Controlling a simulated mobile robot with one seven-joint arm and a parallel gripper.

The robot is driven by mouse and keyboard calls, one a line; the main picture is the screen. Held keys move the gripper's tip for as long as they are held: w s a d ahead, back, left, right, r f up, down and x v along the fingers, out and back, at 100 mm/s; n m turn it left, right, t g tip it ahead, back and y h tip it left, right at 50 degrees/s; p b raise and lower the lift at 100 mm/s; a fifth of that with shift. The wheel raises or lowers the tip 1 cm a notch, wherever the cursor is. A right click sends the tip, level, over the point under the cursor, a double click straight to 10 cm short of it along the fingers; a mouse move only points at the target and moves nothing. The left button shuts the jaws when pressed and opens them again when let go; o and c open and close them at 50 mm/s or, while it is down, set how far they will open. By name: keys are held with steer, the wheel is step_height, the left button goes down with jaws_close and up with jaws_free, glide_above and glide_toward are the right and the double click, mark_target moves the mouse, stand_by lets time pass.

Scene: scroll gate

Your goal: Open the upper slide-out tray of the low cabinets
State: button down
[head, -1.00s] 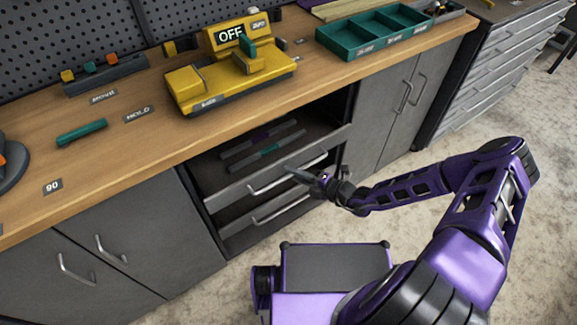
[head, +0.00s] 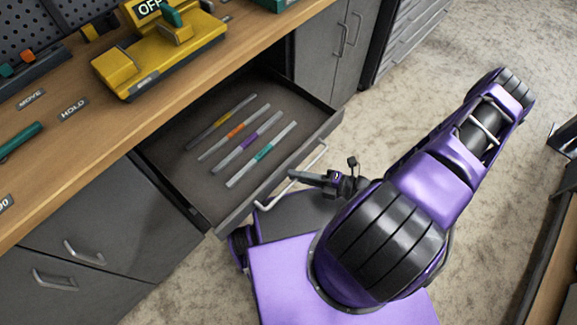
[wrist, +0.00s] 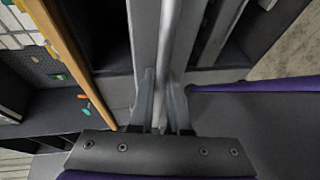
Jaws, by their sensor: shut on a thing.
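The upper slide-out tray (head: 222,190) is pulled well out from the cabinet under the wooden bench in the head view. Several flat grey strips with coloured bands lie inside it. Its pale bar handle (head: 268,197) runs along the front face. My gripper (head: 305,176) is at the handle's middle, in front of the tray. In the wrist view the two fingers of my gripper (wrist: 160,105) are closed around the handle bar (wrist: 168,45). The lower tray is hidden beneath the upper one.
The wooden bench top (head: 120,135) carries a yellow device (head: 160,55) marked OFF. Closed grey cabinet doors (head: 110,235) stand left of the tray, and others (head: 325,50) stand right. My base is close below the tray front. Speckled floor (head: 430,75) is clear at the right.

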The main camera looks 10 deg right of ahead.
steer(key=shift+s+d, duration=0.25)
steer(key=shift+s, duration=0.05)
steer(key=c, duration=1.2)
jaws_free()
steer(key=shift+o, duration=0.2)
steer(key=v, duration=1.7)
steer(key=shift+d+r, duration=0.15)
